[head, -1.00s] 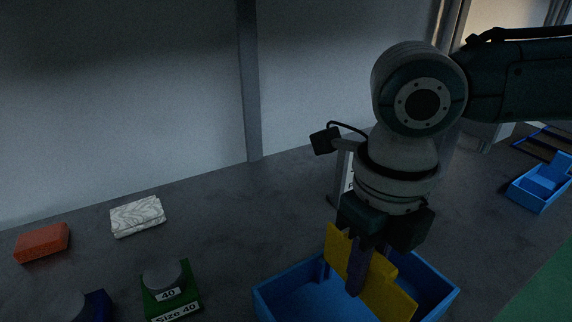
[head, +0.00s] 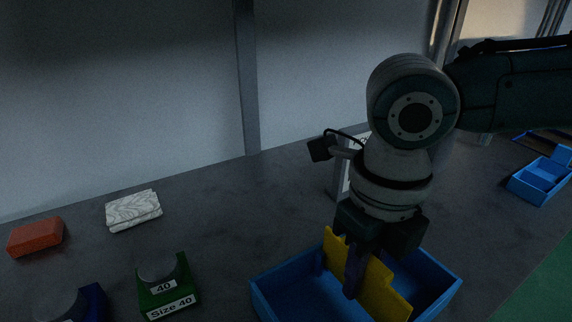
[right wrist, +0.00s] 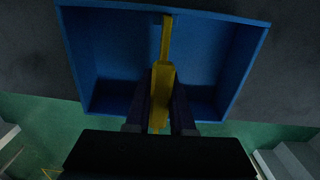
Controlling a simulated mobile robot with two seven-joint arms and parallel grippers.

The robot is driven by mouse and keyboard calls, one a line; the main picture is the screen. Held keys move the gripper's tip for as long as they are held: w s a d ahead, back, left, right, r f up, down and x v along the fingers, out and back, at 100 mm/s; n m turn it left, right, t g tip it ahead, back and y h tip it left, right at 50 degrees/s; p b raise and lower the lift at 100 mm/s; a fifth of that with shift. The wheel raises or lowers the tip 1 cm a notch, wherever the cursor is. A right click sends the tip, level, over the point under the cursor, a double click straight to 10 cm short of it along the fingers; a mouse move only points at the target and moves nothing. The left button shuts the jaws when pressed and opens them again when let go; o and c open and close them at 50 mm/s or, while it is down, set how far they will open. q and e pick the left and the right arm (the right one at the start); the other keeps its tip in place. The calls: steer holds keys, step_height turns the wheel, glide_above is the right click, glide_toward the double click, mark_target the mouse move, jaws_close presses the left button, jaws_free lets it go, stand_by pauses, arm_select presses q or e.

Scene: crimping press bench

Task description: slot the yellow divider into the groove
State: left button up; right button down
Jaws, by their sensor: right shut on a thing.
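The yellow divider (head: 378,287) stands upright inside the blue bin (head: 270,298), running across it. My right gripper (head: 354,274) is above the bin, shut on the divider. In the right wrist view the divider (right wrist: 163,75) lies between the two fingers of my right gripper (right wrist: 161,98), and the blue bin (right wrist: 85,55) surrounds it. The divider's far end is close to the bin's far wall near its middle. The groove itself is too dark to make out, and I cannot tell whether the divider's edges sit in it. My left gripper is not in view.
A green block marked Size 40 (head: 170,300) and a dark blue block (head: 95,300) stand left of the bin. An orange block (head: 36,237) and a folded patterned cloth (head: 133,211) lie farther back. Another blue bin (head: 535,185) is at the right. The bench between is clear.

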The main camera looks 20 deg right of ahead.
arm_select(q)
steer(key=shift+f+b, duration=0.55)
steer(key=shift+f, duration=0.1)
arm_select(e)
steer(key=shift+f, duration=1.05)
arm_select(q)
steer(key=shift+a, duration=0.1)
arm_select(e)
steer(key=c, duration=0.7)
jaws_free()
steer(key=shift+r, duration=0.15)
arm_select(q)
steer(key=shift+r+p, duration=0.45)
arm_select(e)
step_height(320, 180, up, 10)
steer(key=shift+f, duration=0.15)
